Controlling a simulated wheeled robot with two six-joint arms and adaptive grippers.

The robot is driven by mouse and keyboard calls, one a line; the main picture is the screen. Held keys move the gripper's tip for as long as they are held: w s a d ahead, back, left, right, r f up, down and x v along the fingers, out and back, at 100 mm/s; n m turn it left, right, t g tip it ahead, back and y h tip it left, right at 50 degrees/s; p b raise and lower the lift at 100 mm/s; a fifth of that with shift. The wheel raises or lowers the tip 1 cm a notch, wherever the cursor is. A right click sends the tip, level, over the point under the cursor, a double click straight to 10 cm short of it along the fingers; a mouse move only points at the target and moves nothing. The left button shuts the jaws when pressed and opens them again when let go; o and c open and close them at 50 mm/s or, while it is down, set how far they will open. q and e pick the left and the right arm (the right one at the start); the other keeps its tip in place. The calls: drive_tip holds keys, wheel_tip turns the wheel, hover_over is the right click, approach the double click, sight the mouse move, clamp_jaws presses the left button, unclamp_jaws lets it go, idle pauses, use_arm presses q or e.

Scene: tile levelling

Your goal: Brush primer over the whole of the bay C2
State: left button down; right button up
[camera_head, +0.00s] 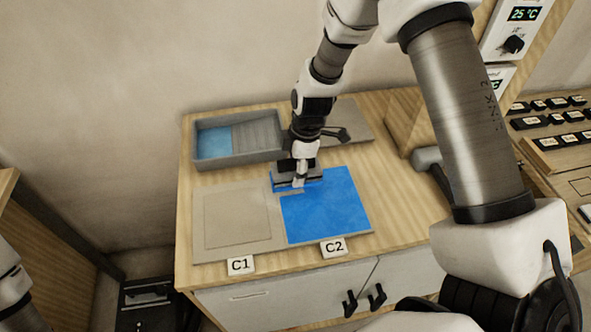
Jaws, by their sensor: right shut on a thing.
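Bay C2 (335,215), behind the label C2, is covered in blue primer over nearly all of its visible surface. A pale strip shows at its back left, by the brush. Bay C1 (237,222) beside it is bare grey-beige. My right gripper (299,178) points down at the back left of bay C2 and is shut on a wide, dark-topped brush (284,180). The brush has blue on its lower part and is at or just above the surface; contact is unclear. The gripper hides part of the bay's back edge. My left gripper is out of view.
A grey tray (201,124) with blue primer and a ridged slope stands behind bay C1. A grey board (352,118) with a dark-handled tool (337,133) lies at the back. A wooden upright (405,122) stands to the right.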

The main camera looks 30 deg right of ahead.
drive_tip(key=shift+r, duration=0.6)
drive_tip(key=shift+w+r+p, duration=0.25)
drive_tip(key=shift+r+p, duration=0.6)
drive_tip(key=shift+p, duration=0.15)
drive_tip(key=shift+s+r+p, duration=0.2)
drive_tip(key=shift+r+p, duration=0.4)
drive_tip(key=shift+r, duration=0.3)
drive_tip(key=shift+f, duration=0.1)
